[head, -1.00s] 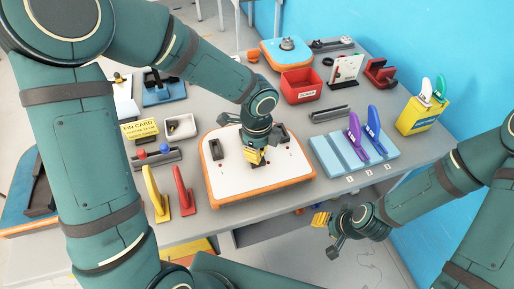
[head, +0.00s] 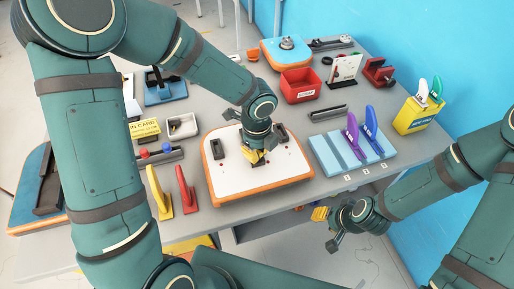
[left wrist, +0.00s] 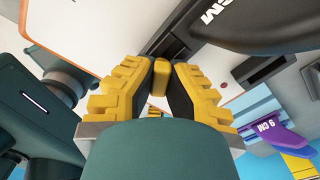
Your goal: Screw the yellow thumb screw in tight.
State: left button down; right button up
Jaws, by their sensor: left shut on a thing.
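The white board (head: 225,177) with an orange rim lies on the grey table. My left gripper (head: 255,160) points down at the middle of this board. In the left wrist view its yellow-padded fingers (left wrist: 161,85) are shut on the yellow thumb screw (left wrist: 161,70), whose head shows between the tips. The screw's shaft and how deep it sits are hidden. In the head view the fingers cover the screw. My right gripper (head: 327,228) hangs empty off the table's front edge, its fingers apart.
Dark blocks (head: 219,149) stand on the board near the gripper. A light-blue rack (head: 325,155) with purple and blue fins is at the right. A red bin (head: 299,86) stands behind.

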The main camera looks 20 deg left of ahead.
dwell(0.4)
pick_arm(q)
jog(key=shift+r+m+p, duration=0.1)
jog(key=shift+m+p, duration=1.1)
jog(key=shift+m, duration=0.6)
jog(key=shift+m+p, duration=0.3)
jog(key=shift+p, duration=0.2)
jog(key=c, duration=1.5)
grip_release()
jog(key=o, duration=0.4)
jog(key=shift+o, duration=0.2)
